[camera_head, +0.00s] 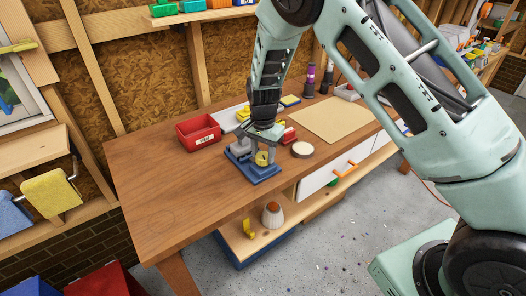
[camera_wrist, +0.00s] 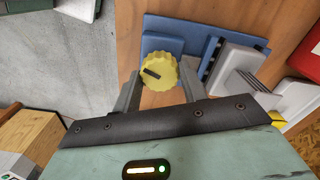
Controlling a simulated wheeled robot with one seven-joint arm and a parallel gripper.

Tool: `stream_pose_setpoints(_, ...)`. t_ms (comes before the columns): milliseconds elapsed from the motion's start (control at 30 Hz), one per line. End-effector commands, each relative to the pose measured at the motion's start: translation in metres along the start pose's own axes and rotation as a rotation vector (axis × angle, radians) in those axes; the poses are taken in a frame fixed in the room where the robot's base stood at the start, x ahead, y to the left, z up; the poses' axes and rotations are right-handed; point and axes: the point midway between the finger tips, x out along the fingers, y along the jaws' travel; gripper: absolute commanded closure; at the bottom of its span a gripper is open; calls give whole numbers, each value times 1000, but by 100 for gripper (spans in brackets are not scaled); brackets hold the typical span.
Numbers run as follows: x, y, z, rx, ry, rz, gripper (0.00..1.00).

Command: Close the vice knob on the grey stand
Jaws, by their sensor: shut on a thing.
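A yellow, ridged vice knob (camera_wrist: 159,72) with a dark mark on its face sits between my gripper's fingers in the wrist view. In the head view the knob (camera_head: 262,158) shows as a small yellow disc at the front of the vice. My gripper (camera_head: 264,146) reaches down over it, and its two fingers (camera_wrist: 163,92) are shut on the knob's sides. The vice has a blue base (camera_head: 262,176) on the wooden bench, with blue and grey body parts (camera_wrist: 236,66) beside the knob. My gripper hides part of the vice in the head view. No separate grey stand can be made out.
A red bin (camera_head: 198,132) stands left of the vice on the workbench (camera_head: 150,165). The bench's left part is clear.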

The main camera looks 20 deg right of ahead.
Motion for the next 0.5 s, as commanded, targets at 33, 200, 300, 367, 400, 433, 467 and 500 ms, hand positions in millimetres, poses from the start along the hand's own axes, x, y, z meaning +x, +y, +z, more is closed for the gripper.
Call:
stream_pose_setpoints(33,-2,-1,-1,27,3,-3,81)
stream_pose_setpoints(200,-2,-1,-1,103,3,-3,81)
stream_pose_setpoints(300,-2,-1,-1,133,3,-4,81)
stream_pose_setpoints(367,-2,-1,-1,144,3,-4,81)
stream_pose_setpoints(400,-2,-1,-1,150,3,-4,81)
stream_pose_setpoints(433,-2,-1,-1,154,3,-4,81)
stream_pose_setpoints(467,-2,-1,-1,157,3,-4,81)
stream_pose_setpoints(500,-1,-1,-1,160,3,-4,81)
